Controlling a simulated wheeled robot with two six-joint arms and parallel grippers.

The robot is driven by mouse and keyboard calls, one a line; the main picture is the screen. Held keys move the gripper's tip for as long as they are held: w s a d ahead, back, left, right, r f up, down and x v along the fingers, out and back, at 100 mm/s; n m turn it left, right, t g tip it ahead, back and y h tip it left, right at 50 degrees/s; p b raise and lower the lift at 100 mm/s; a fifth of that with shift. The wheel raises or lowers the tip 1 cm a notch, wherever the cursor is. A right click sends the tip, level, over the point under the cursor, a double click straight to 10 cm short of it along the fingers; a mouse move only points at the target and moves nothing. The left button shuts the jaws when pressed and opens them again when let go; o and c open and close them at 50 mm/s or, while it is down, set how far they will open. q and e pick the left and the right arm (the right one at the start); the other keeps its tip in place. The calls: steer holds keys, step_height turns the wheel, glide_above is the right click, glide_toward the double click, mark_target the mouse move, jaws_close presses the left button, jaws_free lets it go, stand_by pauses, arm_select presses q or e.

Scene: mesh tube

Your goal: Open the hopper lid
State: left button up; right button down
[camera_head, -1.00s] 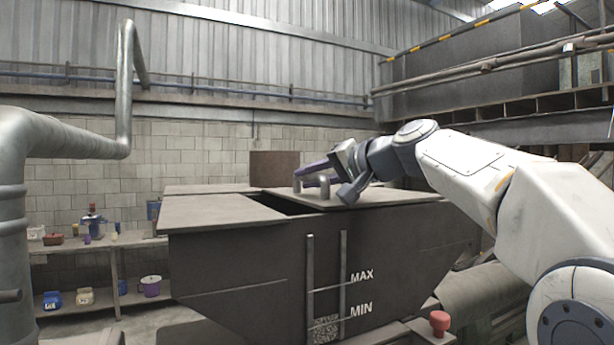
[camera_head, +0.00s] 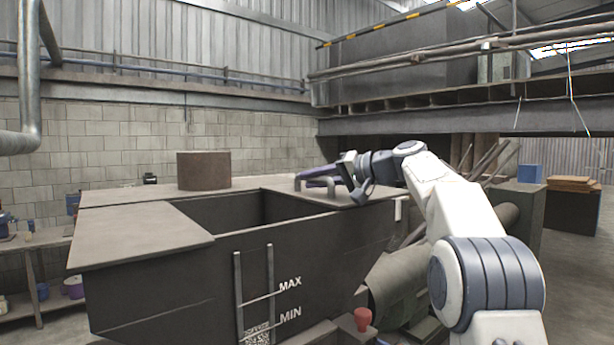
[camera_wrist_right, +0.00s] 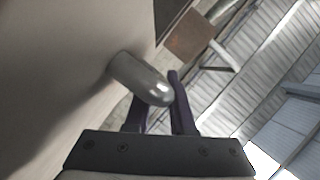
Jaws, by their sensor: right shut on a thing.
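The dark hopper (camera_head: 190,285) stands in front of me with MAX and MIN marks on its side. Its flat grey lid (camera_head: 285,188) lies level on the right part of the top, and a wide dark opening (camera_head: 230,212) shows to its left. A grey metal handle (camera_head: 331,187) rises from the lid. My right gripper (camera_head: 316,172), with purple fingers, is shut on the handle. In the right wrist view the rounded end of the handle (camera_wrist_right: 142,78) shows by the fingers (camera_wrist_right: 160,105), which it partly hides. My left gripper is not in view.
A fixed panel (camera_head: 140,235) covers the hopper's left part. A brown cylinder (camera_head: 203,170) stands behind the opening. A red knob (camera_head: 363,319) is at the lower front. A large pipe (camera_head: 400,285) lies right of the hopper, and open floor (camera_head: 580,270) shows farther right.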

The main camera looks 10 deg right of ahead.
steer(key=shift+f, duration=0.15)
steer(key=c, duration=1)
jaws_free()
steer(key=shift+c, duration=0.2)
steer(key=b+v, duration=0.3)
steer(key=v, duration=0.7)
steer(key=shift+s+d, duration=0.15)
steer(key=shift+d, duration=0.05)
